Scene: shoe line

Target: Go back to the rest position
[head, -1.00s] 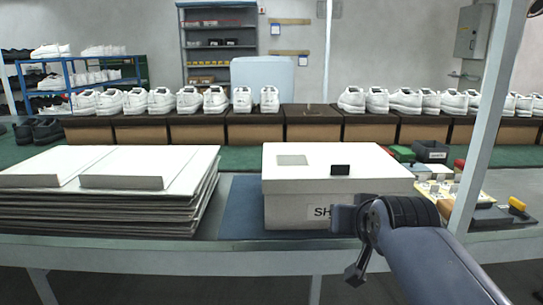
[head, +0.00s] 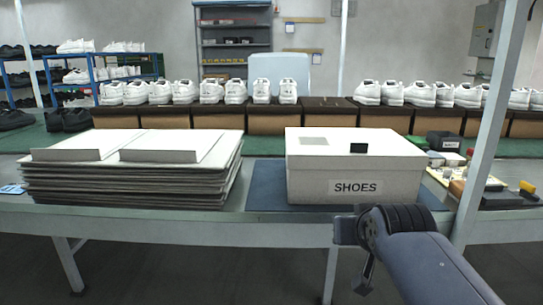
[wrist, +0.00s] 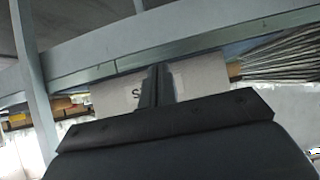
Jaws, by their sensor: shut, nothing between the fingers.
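A white lidded box (head: 355,165) labelled SHOES stands closed on a blue mat (head: 262,190) on the workbench. Its lid bears a small black block and a grey patch. The box also shows in the wrist view (wrist: 112,92), partly hidden behind my gripper. My gripper (wrist: 155,86) is shut and empty, its dark fingers together. In the head view my arm comes in from the lower right, with its wrist in front of the bench edge, below and right of the label. The gripper's fingertips are hard to make out there.
A stack of flat cardboard sheets (head: 130,180) lies left of the box. A pale upright post (head: 487,140) stands at the right, near a dark bin (head: 443,141) and small tools. White shoes line a row of brown boxes (head: 330,118) behind. Open floor lies before the bench.

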